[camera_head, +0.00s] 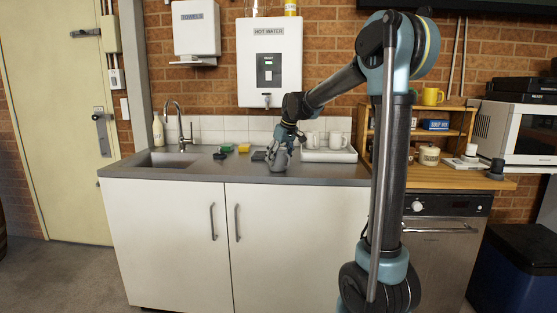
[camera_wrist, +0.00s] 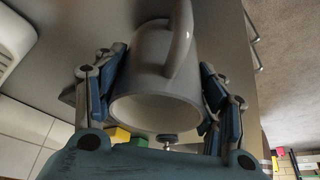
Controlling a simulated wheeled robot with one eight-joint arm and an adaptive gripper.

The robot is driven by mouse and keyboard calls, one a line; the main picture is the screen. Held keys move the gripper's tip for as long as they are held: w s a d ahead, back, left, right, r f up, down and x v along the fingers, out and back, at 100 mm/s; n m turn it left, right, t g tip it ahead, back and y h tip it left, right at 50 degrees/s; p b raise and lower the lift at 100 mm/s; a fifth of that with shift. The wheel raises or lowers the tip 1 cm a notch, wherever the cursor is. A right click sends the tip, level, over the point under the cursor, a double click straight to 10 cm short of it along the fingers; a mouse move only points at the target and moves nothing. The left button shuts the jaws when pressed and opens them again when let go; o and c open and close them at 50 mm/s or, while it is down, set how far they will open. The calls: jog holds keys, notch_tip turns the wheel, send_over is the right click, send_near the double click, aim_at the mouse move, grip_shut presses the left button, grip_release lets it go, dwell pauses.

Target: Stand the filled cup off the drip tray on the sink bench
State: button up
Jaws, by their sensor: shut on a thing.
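A pale grey-white cup (camera_wrist: 155,65) is between the two fingers of my gripper (camera_wrist: 160,90) in the wrist view, its handle on the upper side and its mouth towards the camera. The inside that shows is pale; I cannot make out any liquid. In the head view the cup (camera_head: 278,161) is at the sink bench (camera_head: 200,173), below my gripper (camera_head: 289,138). I cannot tell whether its base touches the bench. A dark flat thing (camera_head: 259,156), possibly the drip tray, lies just left of the cup, below the hot water unit (camera_head: 269,62).
A white tray (camera_head: 330,156) with white mugs stands right of the cup. The bench front between sink and cup is bare.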

jog(key=o, duration=1.7)
